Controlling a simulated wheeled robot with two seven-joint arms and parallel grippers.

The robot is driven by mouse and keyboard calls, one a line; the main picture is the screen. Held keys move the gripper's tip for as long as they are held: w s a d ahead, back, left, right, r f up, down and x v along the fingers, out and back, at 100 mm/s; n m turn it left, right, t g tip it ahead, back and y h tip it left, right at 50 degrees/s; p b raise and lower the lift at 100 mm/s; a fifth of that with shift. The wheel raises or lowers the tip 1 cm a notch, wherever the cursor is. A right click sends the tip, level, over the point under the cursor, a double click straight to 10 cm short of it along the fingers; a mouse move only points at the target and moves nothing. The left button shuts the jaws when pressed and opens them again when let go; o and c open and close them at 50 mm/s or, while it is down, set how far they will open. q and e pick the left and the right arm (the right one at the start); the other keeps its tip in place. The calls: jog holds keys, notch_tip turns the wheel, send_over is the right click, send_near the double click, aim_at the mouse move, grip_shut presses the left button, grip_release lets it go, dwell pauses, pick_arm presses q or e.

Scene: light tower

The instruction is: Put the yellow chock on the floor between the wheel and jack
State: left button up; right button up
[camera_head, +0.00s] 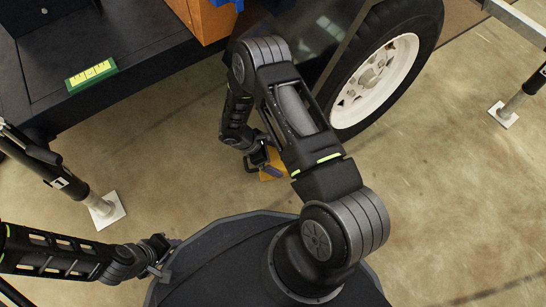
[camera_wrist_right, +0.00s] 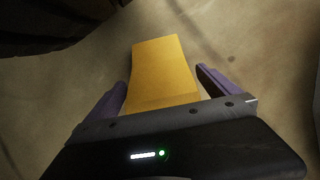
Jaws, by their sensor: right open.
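The yellow chock (camera_head: 269,176) is low at the floor near the wheel (camera_head: 375,75), partly hidden by my right gripper (camera_head: 262,163). In the right wrist view, the chock (camera_wrist_right: 162,72) lies between the two purple fingers of my right gripper (camera_wrist_right: 163,88), which is open with a gap visible on the right side. A jack (camera_head: 75,188) with a white foot plate stands at the left, and the chock is between it and the wheel. My left gripper (camera_head: 164,250) is at the lower left, away from the chock; its jaws are too small to read.
The dark trailer body (camera_head: 120,50) overhangs the floor at the top left, with an orange box (camera_head: 207,20) on it. Another jack (camera_head: 513,103) stands at the right. The floor (camera_head: 440,190) at the right is clear.

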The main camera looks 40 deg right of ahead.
jog(key=p+v, duration=0.4)
jog(key=v, duration=0.8)
jog(key=shift+p, duration=0.35)
